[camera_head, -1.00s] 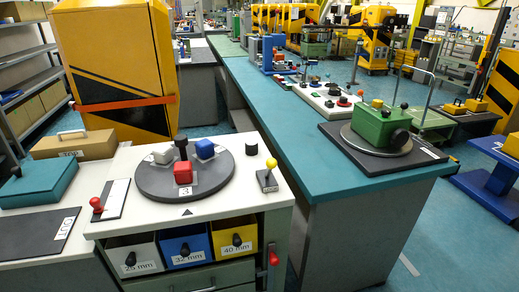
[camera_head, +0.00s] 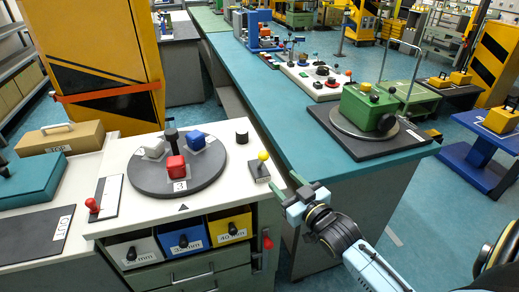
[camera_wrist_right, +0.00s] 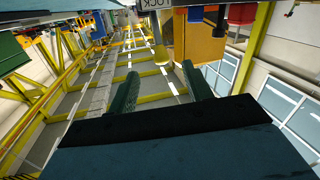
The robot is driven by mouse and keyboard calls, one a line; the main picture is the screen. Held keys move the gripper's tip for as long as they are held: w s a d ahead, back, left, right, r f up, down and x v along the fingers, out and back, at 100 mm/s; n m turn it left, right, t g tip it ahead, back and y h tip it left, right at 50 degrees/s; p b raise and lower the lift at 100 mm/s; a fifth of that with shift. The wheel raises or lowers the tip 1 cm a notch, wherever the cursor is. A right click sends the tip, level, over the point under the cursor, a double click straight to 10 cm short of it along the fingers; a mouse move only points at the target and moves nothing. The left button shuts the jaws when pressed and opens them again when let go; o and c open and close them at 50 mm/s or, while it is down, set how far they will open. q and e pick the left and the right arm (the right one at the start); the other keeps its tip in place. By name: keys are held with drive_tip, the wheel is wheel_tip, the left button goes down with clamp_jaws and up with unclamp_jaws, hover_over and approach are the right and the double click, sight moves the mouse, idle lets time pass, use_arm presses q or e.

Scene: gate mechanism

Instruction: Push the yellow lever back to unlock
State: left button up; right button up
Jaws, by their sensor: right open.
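The yellow lever (camera_head: 263,156) is a short stem with a yellow ball on a small dark plate, near the right edge of the white table in the head view. My right gripper (camera_head: 285,184) is to the right of and in front of the lever, apart from it. In the right wrist view, the two dark green fingers (camera_wrist_right: 162,88) stand apart with nothing between them. A yellow knob-like piece (camera_wrist_right: 161,56) shows just beyond them; I cannot tell surely that it is the lever's ball. My left gripper is not in view.
A grey turntable (camera_head: 178,187) with red, blue and white blocks lies left of the lever. Colored drawers (camera_head: 183,238) and a red handle (camera_head: 267,241) are below. A teal bench (camera_head: 262,88) with a green box (camera_head: 368,107) stands to the right.

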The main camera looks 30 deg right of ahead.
sight(261, 161)
drive_tip(key=w, duration=0.4)
drive_tip(key=w+r, duration=0.1)
drive_tip(key=w, duration=0.4)
drive_tip(key=w+b, duration=0.1)
drive_tip(key=w, duration=0.3)
drive_tip(key=shift+w+r, duration=0.2)
drive_tip(key=shift+r, duration=0.15)
clamp_jaws()
